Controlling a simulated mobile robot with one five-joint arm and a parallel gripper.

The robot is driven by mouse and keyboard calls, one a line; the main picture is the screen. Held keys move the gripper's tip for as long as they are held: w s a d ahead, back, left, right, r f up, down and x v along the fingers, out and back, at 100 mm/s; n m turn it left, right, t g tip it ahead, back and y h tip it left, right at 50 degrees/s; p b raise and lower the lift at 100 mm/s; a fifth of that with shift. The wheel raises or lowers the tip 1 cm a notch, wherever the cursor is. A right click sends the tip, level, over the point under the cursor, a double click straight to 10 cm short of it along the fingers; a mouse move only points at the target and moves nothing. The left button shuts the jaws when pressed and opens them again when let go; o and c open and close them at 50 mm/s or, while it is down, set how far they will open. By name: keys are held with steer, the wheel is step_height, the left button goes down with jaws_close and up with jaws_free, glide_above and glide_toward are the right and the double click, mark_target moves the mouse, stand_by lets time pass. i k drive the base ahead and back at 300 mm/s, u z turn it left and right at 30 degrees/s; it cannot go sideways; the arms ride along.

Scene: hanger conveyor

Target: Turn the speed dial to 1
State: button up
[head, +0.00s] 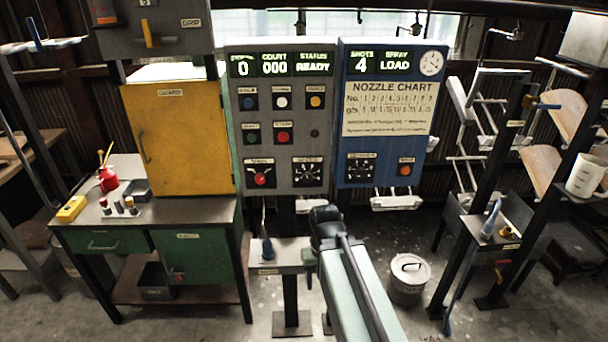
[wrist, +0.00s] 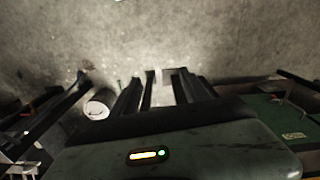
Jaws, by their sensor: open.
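The grey control panel (head: 286,125) faces me, its top display reading 0, 000 and READY. Two dials sit low on it: one with a red knob (head: 261,178) on the left, and a black dial (head: 307,172) with white marks on the right. Their labels are too small to read surely, so I cannot tell which is the speed dial, nor where its pointer stands. My arm's dark end is below the panel, apart from the dials. My gripper (wrist: 162,80) is open and empty in the wrist view, over the floor; no dial shows there.
A blue panel (head: 388,130) with a nozzle chart and another dial (head: 360,167) adjoins on the right. A small shelf (head: 282,254) stands below the grey panel. A yellow cabinet (head: 180,130) on a green bench is left. A lidded bin (head: 409,278) stands right of my arm.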

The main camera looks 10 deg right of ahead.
mark_target(307, 176)
steer(key=u, duration=0.05)
steer(key=k, duration=0.5)
steer(key=u, duration=1.35)
steer(key=i, duration=0.55)
steer(key=u, duration=0.15)
